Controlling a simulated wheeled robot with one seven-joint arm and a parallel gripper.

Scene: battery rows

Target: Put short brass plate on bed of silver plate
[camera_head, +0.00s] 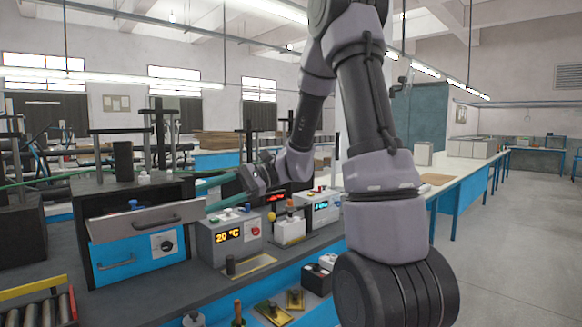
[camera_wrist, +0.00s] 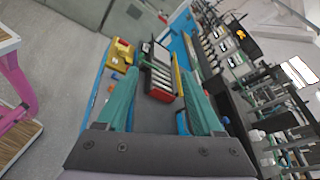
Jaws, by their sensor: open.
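My gripper (camera_head: 214,186) is raised over the bench beside the open drawer of the black cabinet, its teal fingers pointing left. In the wrist view the two fingers (camera_wrist: 158,90) are spread apart with nothing between them. Two brass-coloured plates lie at the bottom of the head view: a smaller, shorter-looking one (camera_head: 294,298) and a larger one (camera_head: 272,313) in front of it, partly cut by the frame edge. Both are well below and right of my gripper. I cannot pick out a silver plate or its bed with certainty.
The cabinet's drawer (camera_head: 146,221) sticks out near my gripper. A grey box reading 20 °C (camera_head: 228,236) and further instrument boxes (camera_head: 322,207) line the bench. A roller rack (camera_head: 38,309) stands at lower left, with bare dark bench top (camera_head: 150,296) to its right.

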